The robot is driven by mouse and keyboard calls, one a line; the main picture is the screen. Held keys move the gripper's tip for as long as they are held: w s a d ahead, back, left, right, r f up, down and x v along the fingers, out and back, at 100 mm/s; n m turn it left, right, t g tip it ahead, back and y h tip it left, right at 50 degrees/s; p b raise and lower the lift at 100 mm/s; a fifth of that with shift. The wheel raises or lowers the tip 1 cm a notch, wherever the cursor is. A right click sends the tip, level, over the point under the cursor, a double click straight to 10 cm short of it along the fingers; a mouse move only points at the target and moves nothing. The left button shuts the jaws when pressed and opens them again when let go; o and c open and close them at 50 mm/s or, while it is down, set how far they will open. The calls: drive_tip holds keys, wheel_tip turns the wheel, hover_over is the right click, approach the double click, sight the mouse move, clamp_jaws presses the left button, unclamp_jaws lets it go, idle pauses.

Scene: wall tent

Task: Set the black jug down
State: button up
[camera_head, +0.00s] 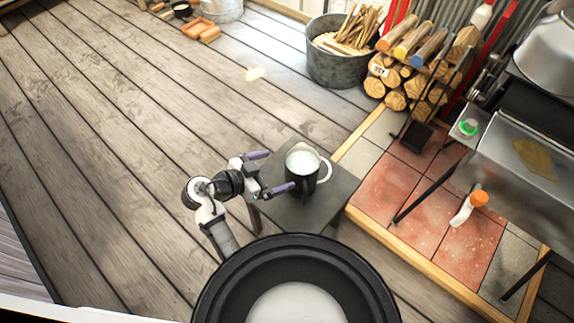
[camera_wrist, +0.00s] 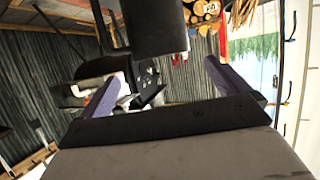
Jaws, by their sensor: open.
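The black jug (camera_head: 299,184) has a pale inside and a white handle on its right. It appears to stand upright on a small dark grey table (camera_head: 336,190). My gripper (camera_head: 281,170) is open, to the left of the jug, with its two purple fingers apart and pointing towards it. In the wrist view my gripper (camera_wrist: 163,72) shows its fingers spread wide, with a dark body that looks like the jug (camera_wrist: 155,28) ahead between them. The jug's base is partly hidden by the near finger, and I cannot tell whether a finger touches it.
A metal bucket of kindling (camera_head: 338,68) and stacked logs (camera_head: 410,85) stand behind. A stove (camera_head: 525,150) stands at right over red tiles (camera_head: 390,185), with an orange-capped white bottle (camera_head: 466,209) near it.

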drive_tip(key=shift+v, duration=0.75)
